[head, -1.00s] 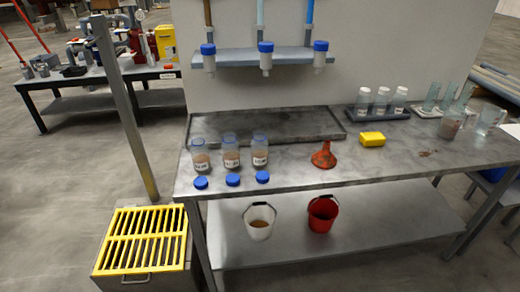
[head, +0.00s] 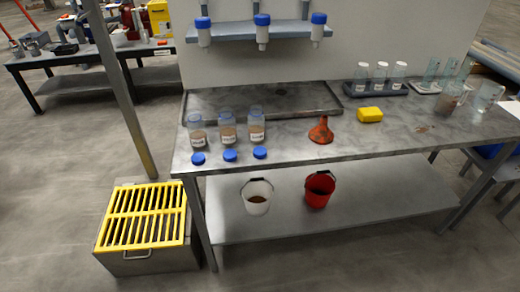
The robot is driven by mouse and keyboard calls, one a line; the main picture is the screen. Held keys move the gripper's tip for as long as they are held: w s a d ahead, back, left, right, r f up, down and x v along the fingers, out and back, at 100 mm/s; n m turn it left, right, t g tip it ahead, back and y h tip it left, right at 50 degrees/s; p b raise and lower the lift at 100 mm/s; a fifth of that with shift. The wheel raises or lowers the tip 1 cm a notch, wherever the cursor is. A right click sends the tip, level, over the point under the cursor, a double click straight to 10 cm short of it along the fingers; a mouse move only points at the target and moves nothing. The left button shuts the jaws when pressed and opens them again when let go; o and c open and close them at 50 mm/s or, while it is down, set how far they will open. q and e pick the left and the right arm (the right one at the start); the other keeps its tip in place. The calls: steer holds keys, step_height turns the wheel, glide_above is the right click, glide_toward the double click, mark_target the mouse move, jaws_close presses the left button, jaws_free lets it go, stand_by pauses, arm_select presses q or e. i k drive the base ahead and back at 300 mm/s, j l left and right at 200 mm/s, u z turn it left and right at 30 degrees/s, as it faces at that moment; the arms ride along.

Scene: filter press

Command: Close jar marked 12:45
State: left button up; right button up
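Three clear jars with brown contents and white labels stand in a row on the metal table: a left jar (head: 197,132), a middle jar (head: 228,131) and a right jar (head: 257,127). Their label writing is too small to read, so I cannot tell which is marked 12:45. No lid shows on any of them. Three blue lids lie on the table in front, one before each jar: left (head: 198,158), middle (head: 230,155) and right (head: 260,152). Neither of my grippers is in view.
A metal tray (head: 300,99) lies behind the jars. An orange funnel (head: 320,131) and yellow block (head: 370,115) are to their right. White (head: 257,203) and red (head: 318,193) buckets stand on the lower shelf. A post (head: 120,90) and yellow grate (head: 146,214) are at left.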

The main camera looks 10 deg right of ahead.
mark_target(256, 119)
steer(key=i+j, duration=0.15)
steer(key=i, duration=0.35)
steer(key=i+j, duration=0.1)
steer(key=i, duration=0.35)
steer(key=z, duration=0.05)
